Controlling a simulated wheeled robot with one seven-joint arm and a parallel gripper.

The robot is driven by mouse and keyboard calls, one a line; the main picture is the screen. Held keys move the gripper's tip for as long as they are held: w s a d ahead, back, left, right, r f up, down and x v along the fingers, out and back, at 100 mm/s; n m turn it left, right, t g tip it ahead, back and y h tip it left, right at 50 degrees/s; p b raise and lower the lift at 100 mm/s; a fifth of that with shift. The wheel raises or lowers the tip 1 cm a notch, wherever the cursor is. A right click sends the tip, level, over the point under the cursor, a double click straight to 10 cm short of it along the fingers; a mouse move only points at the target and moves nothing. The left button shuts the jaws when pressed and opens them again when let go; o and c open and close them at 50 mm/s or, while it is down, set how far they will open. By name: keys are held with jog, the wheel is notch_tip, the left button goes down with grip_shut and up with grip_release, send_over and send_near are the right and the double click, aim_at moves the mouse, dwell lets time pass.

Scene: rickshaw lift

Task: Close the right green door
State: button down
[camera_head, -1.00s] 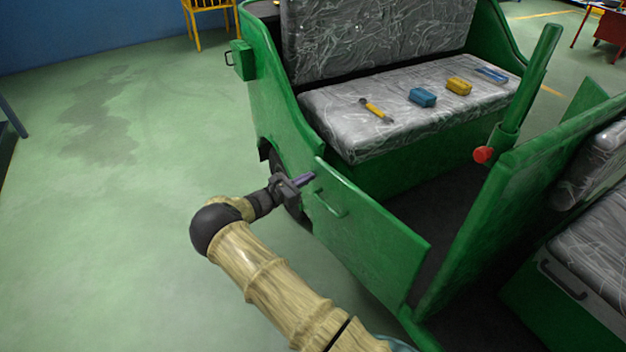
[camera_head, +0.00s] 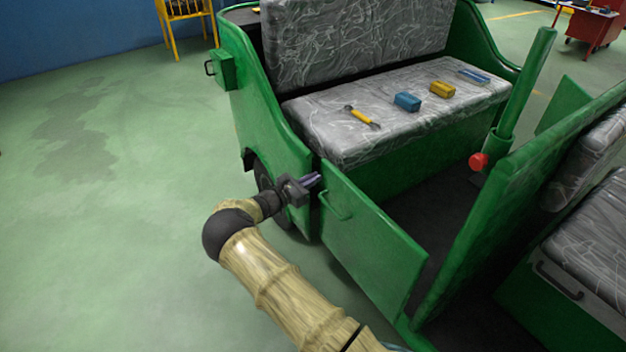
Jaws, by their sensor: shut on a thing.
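The green door (camera_head: 370,254) on the near side of the rickshaw stands nearly in line with the green side panel (camera_head: 275,125). Its free edge is close to the front edge of that panel; I cannot tell whether they touch. A small green handle (camera_head: 337,208) sits on its outer face. My gripper (camera_head: 313,180) is at the upper corner of the free edge, shut on the door there. The fingertips are partly hidden at the edge, so the exact contact is unclear.
A padded bench (camera_head: 390,122) behind the door holds a wrench (camera_head: 362,117), a blue box (camera_head: 407,102), a yellow box (camera_head: 442,89) and a blue item (camera_head: 480,77). A green lever (camera_head: 522,95) and red knob (camera_head: 478,161) stand inside. The floor at left is free.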

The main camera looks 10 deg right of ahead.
jog(key=shift+d+r, duration=0.2)
jog(key=shift+d, duration=0.45)
jog(key=w+a+v, duration=0.1)
jog(key=v, duration=1.4)
jog(key=shift+w+f+p, duration=0.3)
jog(key=shift+w+p, duration=0.05)
